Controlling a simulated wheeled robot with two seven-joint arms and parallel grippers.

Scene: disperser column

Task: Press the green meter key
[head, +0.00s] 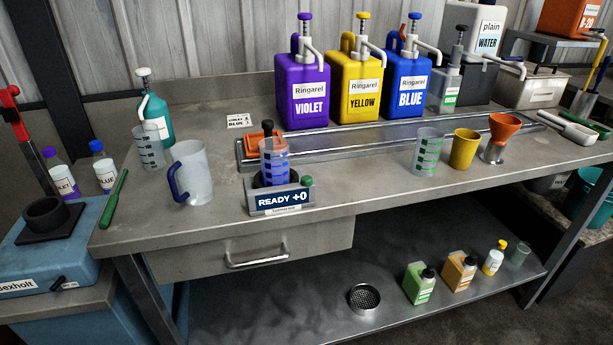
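The meter (283,199) stands near the front edge of the bench, with a dark display that reads "READY +0". The green key (307,181) is a small green knob on the right end of the meter. A clear beaker with blue marks (274,163) stands in the meter's dark round holder, just left of the key. Something dark and upright shows at the beaker's top; I cannot tell what it is. Neither of my grippers shows in the head view.
Violet (303,90), yellow (355,87) and blue (407,83) pump canisters stand behind a metal tray (380,132). A handled jug (193,172) stands left of the meter; a green-marked beaker (426,152) and yellow cup (463,149) stand right. Bench right of the key is clear.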

